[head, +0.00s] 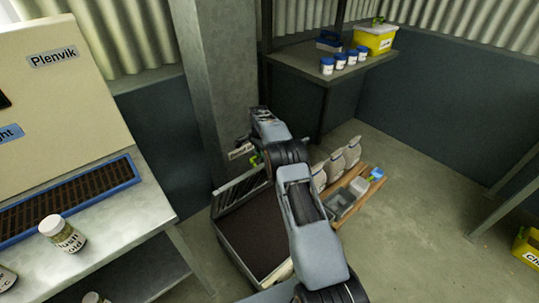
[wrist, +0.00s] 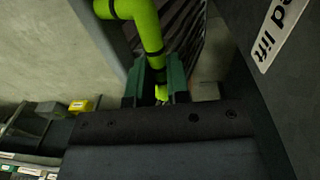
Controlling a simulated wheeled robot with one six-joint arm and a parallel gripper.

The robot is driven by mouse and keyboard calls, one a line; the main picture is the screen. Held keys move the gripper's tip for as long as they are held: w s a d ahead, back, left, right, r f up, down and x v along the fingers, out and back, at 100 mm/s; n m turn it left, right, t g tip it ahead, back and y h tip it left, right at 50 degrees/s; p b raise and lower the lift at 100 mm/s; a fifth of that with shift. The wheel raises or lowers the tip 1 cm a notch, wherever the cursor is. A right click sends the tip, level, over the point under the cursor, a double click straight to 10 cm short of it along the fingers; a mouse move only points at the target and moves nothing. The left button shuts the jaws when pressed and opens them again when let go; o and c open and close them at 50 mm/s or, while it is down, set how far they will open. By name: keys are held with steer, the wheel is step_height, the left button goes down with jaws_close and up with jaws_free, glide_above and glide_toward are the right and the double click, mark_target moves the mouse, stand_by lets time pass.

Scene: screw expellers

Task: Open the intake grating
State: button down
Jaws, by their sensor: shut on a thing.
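The intake grating (head: 240,187) is a slatted panel at the far edge of a grey bin (head: 226,238). It appears tilted up, with the bin's dark inside (head: 255,232) showing in front of it. My arm hides part of both. My gripper (head: 257,158) is at the grating's upper right and is small in the head view. In the wrist view my gripper (wrist: 157,92) has its dark green fingers shut on a lime-green handle (wrist: 140,12) with black bands. The grating's dark slats (wrist: 185,28) show right behind the handle.
A concrete pillar (head: 205,70) stands behind the bin. A white sign (wrist: 280,30) ending in "ed lift" is close on the right. A low wooden pallet (head: 350,196) with pale sacks and tubs lies right of my arm. A table with bottles (head: 68,231) stands at left.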

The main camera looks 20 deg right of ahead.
steer(key=shift+w+a+f, duration=0.25)
steer(key=shift+w+f, duration=0.1)
steer(key=shift+w, duration=0.1)
steer(key=c, duration=1.5)
jaws_free()
steer(key=shift+o, duration=0.6)
steer(key=shift+w+f, duration=0.1)
steer(key=shift+f, duration=0.05)
steer(key=shift+o, duration=1.4)
steer(key=shift+r, duration=0.25)
steer(key=shift+r, duration=0.15)
step_height(320, 180, up, 14)
steer(key=p, duration=0.5)
steer(key=shift+w+f+p, duration=0.25)
steer(key=shift+w+p, duration=0.1)
steer(key=shift+w, duration=0.1)
